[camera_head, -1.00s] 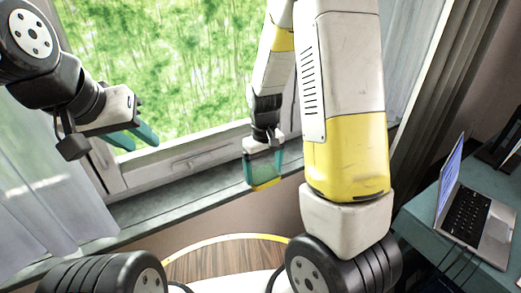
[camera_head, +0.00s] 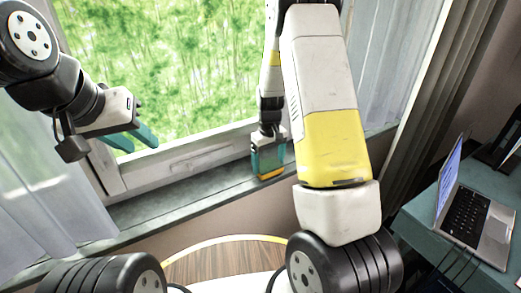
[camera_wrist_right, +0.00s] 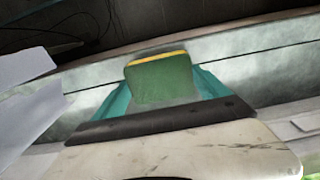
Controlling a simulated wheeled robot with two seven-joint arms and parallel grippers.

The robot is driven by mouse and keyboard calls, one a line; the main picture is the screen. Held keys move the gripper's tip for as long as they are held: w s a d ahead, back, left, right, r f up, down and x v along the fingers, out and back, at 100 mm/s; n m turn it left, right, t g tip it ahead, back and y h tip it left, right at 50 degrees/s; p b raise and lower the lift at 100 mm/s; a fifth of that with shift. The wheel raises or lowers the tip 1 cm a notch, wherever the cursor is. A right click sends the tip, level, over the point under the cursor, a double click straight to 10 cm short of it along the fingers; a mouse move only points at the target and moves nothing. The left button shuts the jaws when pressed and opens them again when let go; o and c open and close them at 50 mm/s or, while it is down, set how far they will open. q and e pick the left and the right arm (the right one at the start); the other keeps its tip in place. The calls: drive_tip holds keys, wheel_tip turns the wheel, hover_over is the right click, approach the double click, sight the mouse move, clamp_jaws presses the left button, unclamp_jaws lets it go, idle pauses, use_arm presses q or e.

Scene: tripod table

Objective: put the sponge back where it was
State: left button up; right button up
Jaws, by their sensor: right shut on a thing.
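The sponge, green with a yellow-orange layer (camera_head: 270,177), is between the teal fingers of my right gripper (camera_head: 268,162). In the head view it is in front of or over the window sill, yellow side down, and I cannot tell if it touches the sill. In the right wrist view the sponge (camera_wrist_right: 162,82) shows its green face and a yellow strip along its far edge, with a finger of my right gripper (camera_wrist_right: 165,92) on each side. My left gripper (camera_head: 133,139) is open and empty before the window at the left.
The grey window sill (camera_head: 160,205) runs below the window and is clear to the left of the sponge. White curtains (camera_head: 30,190) hang at both sides. A round wooden table (camera_head: 225,262) is at the bottom. A laptop (camera_head: 475,220) stands on a teal desk (camera_head: 415,215) at the right.

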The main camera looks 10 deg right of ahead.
drive_tip(key=shift+f, duration=0.1)
drive_tip(key=o, duration=1.2)
drive_tip(key=shift+c, duration=0.2)
wheel_tip(320, 180, up, 12)
wheel_tip(320, 180, up, 8)
drive_tip(key=m+t+y, duration=0.1)
hover_over(268, 165)
drive_tip(key=s, duration=0.5)
drive_tip(key=s+r+t, duration=0.1)
drive_tip(key=s+r, duration=0.2)
drive_tip(key=s, duration=0.3)
drive_tip(key=s+a+r+m+t, duration=0.1)
drive_tip(key=s+r+t, duration=0.1)
drive_tip(key=s, duration=0.4)
drive_tip(key=s+a+r+m+t+y, duration=0.1)
drive_tip(key=s+r+t, duration=0.1)
drive_tip(key=s+r, duration=0.3)
drive_tip(key=shift+s, duration=1.05)
